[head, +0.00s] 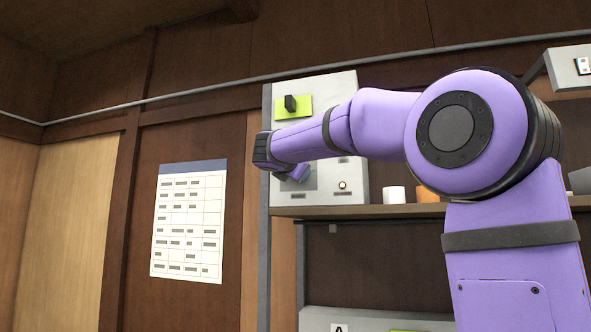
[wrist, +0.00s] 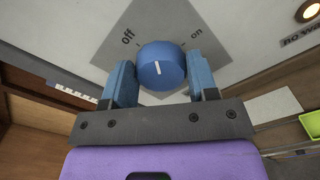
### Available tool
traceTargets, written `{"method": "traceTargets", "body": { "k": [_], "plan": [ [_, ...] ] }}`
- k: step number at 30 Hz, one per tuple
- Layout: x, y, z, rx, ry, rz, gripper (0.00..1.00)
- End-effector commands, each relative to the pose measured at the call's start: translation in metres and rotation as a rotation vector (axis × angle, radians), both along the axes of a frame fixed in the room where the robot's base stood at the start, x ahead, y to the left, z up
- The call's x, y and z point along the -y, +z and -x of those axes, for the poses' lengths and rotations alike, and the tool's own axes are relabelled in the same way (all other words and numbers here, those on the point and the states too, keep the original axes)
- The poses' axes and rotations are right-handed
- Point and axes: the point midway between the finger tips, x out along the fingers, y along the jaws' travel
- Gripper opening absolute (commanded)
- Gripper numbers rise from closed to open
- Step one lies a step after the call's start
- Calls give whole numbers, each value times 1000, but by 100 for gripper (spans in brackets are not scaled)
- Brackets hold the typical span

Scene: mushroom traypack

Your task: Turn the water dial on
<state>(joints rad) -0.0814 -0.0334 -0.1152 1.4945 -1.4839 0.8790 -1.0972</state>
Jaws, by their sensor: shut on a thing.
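The water dial (wrist: 161,58) is a round blue knob with a short white mark on its face. It sits on a grey diamond plate (wrist: 110,47) lettered "off" at upper left and "on" at upper right. The white mark stands near upright in the wrist picture; I cannot tell which word it indicates. My gripper (wrist: 161,72) has its two blue fingers shut on the dial, one on each side. In the head view the dial is hidden or too small to make out at the panel (head: 338,92), behind my arm.
A black switch (head: 290,103) on a green plate is above my arm. A small lit lamp (head: 342,185) is lower right on the panel. A white cup (head: 396,194) and an orange one (head: 427,194) stand on the shelf (head: 380,211). A chart (head: 188,222) hangs left.

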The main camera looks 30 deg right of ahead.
Motion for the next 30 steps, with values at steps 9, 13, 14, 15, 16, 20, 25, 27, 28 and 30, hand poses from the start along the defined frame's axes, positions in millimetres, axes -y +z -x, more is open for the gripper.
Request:
{"method": "traceTargets", "body": {
  "k": [9, 13, 14, 15, 16, 20, 25, 27, 28, 30],
  "plan": [
    [1, -2, 1, 236, 0, -186, 30],
    [1, -2, 1, 333, 0, -262, 30],
    [1, -2, 1, 356, 0, -279, 30],
    [1, -3, 1, 385, 0, -303, 30],
    [1, -3, 1, 408, 0, -320, 30],
    [1, -3, 1, 498, -1, -391, 30],
    [1, -4, 2, 602, -1, -472, 30],
    [1, -4, 2, 637, -1, -500, 30],
    [1, -4, 2, 651, -1, -510, 30],
    [1, -5, 2, 680, -1, -533, 30]
  ]
}}
